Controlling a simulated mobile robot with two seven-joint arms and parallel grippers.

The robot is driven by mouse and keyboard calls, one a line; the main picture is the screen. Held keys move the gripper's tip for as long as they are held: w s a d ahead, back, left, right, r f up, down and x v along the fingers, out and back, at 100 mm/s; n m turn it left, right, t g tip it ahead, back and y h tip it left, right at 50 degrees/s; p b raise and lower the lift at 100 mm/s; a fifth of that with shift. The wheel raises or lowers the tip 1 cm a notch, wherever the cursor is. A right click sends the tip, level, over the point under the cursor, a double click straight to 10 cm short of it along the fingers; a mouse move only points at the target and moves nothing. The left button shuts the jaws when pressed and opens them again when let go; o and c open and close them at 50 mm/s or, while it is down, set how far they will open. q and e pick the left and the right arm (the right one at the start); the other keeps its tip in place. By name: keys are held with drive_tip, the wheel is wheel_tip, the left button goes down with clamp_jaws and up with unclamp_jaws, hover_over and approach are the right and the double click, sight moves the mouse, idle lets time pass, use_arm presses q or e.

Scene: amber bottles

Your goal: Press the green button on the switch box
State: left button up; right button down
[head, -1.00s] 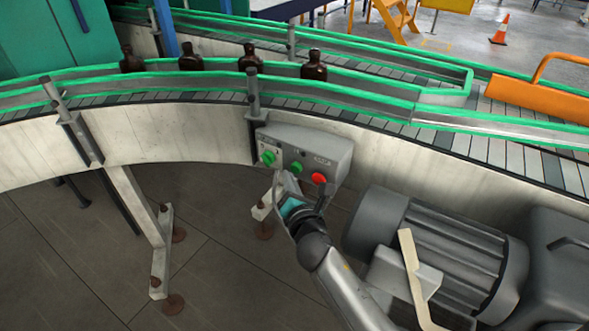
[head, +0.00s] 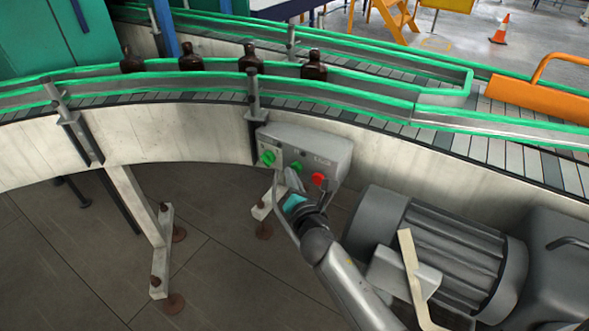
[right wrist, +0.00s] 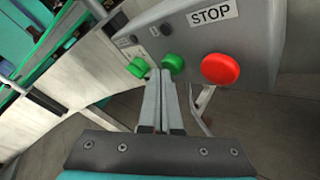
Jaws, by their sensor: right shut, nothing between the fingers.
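The grey switch box (head: 322,150) is mounted on the side of the conveyor. It carries a green button at its left (head: 268,158), a second green button in its middle (head: 297,166) and a red button (head: 318,179) at the right. In the right wrist view the red button (right wrist: 220,69) sits below a STOP label. My right gripper (right wrist: 160,74) is shut and empty. Its fingertips are close to the middle green button (right wrist: 173,64), just right of the left green button (right wrist: 139,67). I cannot tell whether they touch. My left gripper is out of view.
A large grey motor (head: 445,245) stands right of my right forearm. Several amber bottles (head: 251,60) stand on the curved conveyor (head: 210,97) behind green rails. A conveyor leg (head: 140,205) stands to the left, with open floor around it.

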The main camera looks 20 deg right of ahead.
drive_tip(key=shift+w+d, duration=0.2)
drive_tip(key=shift+d, duration=0.05)
idle(0.3)
drive_tip(key=shift+a, duration=0.1)
drive_tip(key=shift+s+a, duration=0.6)
drive_tip(key=shift+a, duration=0.05)
drive_tip(key=s+a, duration=0.1)
drive_tip(key=a, duration=0.1)
drive_tip(key=s+a, duration=0.2)
idle(0.5)
idle(0.5)
